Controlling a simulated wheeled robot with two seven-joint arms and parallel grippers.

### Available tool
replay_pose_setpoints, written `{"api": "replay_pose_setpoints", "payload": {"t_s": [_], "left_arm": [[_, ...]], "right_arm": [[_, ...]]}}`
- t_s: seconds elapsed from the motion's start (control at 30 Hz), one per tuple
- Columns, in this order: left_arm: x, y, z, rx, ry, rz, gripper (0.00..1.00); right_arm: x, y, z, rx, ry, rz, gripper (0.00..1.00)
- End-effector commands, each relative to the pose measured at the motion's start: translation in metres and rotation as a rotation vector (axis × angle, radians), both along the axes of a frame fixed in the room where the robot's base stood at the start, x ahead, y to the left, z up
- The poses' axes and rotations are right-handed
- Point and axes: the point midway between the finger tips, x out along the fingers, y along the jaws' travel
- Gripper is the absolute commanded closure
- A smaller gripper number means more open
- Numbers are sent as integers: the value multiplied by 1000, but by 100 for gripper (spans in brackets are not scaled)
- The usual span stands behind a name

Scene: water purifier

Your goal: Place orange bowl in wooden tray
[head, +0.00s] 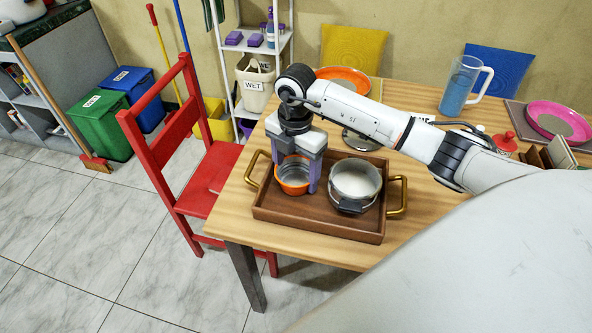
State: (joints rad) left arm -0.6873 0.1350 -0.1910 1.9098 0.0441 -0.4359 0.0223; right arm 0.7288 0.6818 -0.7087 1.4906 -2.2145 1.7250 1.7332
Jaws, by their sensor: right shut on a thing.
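The orange bowl (293,188), with a grey inside, is within the wooden tray (320,221) at its left side. My right gripper (311,180) comes from above and is shut on the orange bowl, with purple fingers at its rim. I cannot tell whether the bowl touches the tray floor. The wooden tray has brass handles at both ends and lies on the table near its front left corner. A pot with pale contents (355,183) stands in the tray, right of the bowl. My left gripper is not in view.
The wooden table (430,211) also holds an orange plate (343,79), a blue-filled pitcher (459,88) and a pink plate (558,120). A red chair (166,151) stands at the table's left. My right arm crosses above the table.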

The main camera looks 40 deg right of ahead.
Motion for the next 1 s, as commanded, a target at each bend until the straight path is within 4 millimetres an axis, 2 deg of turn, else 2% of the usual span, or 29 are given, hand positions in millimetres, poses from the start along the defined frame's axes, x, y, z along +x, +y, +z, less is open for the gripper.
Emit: {"api": "replay_pose_setpoints", "payload": {"t_s": [0.27,0.3,0.33,0.6,0.73,0.87,1.0], "left_arm": [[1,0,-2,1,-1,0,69],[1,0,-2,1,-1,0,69],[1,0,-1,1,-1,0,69],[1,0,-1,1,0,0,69],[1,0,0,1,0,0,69],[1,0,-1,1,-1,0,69],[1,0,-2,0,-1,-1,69]], "right_arm": [[0,0,-3,-1,0,0,58],[0,0,-2,-1,0,0,27],[0,0,-2,-1,0,0,24],[0,0,-2,-1,0,0,24],[1,-1,6,0,-2,0,24],[1,-1,28,-1,-6,1,24],[2,0,59,-1,-7,1,24]]}}
